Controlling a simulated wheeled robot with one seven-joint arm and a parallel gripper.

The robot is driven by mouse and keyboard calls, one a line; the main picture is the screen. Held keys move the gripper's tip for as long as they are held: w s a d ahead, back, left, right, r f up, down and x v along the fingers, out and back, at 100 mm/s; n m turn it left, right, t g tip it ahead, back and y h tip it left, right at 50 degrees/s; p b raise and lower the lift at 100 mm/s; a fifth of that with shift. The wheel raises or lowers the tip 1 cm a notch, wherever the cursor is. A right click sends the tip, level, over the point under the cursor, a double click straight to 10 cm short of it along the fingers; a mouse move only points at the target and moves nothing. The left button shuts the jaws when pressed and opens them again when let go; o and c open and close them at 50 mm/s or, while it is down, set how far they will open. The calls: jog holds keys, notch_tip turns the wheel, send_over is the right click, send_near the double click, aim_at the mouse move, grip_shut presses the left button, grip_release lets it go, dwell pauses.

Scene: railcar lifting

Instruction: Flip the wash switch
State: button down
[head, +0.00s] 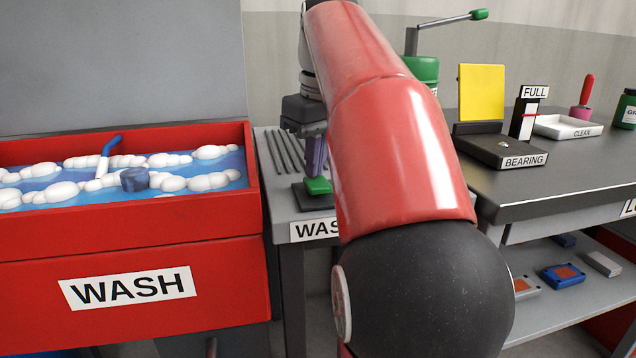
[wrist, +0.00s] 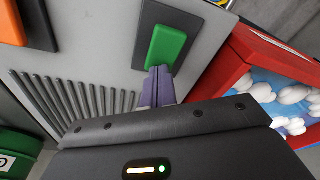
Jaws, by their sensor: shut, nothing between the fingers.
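The wash switch is a green rocker (head: 318,185) on a dark base plate, on a grey side table between the red wash tank and the workbench. It also shows in the wrist view (wrist: 166,46). My gripper (head: 316,165) points down at the rocker in the head view, its purple fingers together with nothing between them. In the wrist view the fingertips (wrist: 158,72) are at the lower end of the green rocker. They look touching or very close; I cannot tell which. My arm hides part of the table and its label.
The red wash tank (head: 130,245) with foam and blue water stands on the left, its rim close to the switch. Ribbed slots (wrist: 70,98) lie beside the switch. An orange switch (wrist: 10,22) shows at the wrist view's corner. The workbench (head: 560,180) on the right holds several items.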

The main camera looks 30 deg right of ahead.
notch_tip(320, 180, up, 3)
jog(key=p, duration=0.3)
jog(key=shift+f, duration=0.1)
notch_tip(320, 180, up, 4)
jog(key=shift+r, duration=0.1)
jog(key=shift+s, duration=0.1)
dwell(0.7)
